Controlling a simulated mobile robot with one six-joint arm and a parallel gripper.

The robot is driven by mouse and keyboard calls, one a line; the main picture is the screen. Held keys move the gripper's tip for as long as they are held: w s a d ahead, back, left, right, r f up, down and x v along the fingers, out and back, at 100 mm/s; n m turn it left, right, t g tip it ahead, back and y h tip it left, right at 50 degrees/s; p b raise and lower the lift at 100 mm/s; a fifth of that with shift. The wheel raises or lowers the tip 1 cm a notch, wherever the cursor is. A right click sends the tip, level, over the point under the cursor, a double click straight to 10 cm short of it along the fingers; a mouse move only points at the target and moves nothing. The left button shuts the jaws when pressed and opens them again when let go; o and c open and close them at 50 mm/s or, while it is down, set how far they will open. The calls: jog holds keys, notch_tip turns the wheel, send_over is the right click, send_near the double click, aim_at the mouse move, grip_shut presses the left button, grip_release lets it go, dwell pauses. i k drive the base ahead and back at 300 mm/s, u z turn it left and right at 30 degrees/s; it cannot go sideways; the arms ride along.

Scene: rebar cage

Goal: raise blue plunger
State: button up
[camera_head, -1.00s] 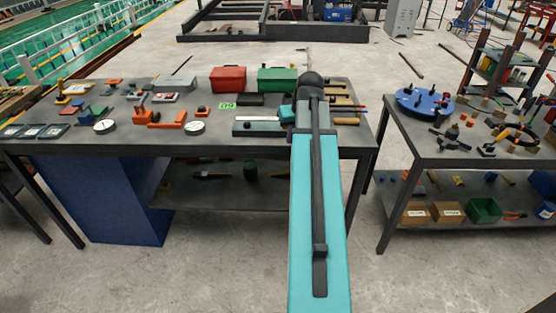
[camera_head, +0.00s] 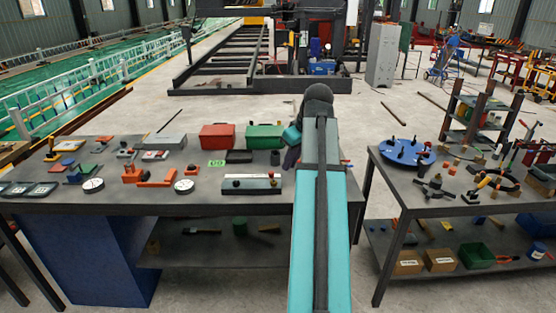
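No part that I can surely name as the blue plunger stands out. Small blue parts show among the pieces on the left table, one near its left side (camera_head: 73,177). A round blue plate (camera_head: 407,152) with several dark upright pegs lies on the right table. My teal arm reaches up from the bottom edge over the right end of the left table. A teal and dark wrist part shows just left of its dark upper joint. My gripper's fingers are hidden behind the arm, so I cannot see whether they hold anything.
The left table (camera_head: 215,198) bears a red box (camera_head: 216,137), a green box (camera_head: 265,137), dials and small orange fixtures. The right table (camera_head: 400,195) holds tools and a small rack (camera_head: 480,118). A floor gap separates the tables. A dark steel frame (camera_head: 260,87) lies beyond.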

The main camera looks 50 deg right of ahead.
aim_at(68, 162)
jog(key=z, duration=0.2)
jog(key=i, duration=2.05)
jog(key=z, duration=0.75)
jog(key=k, duration=0.1)
jog(key=u, duration=2.65)
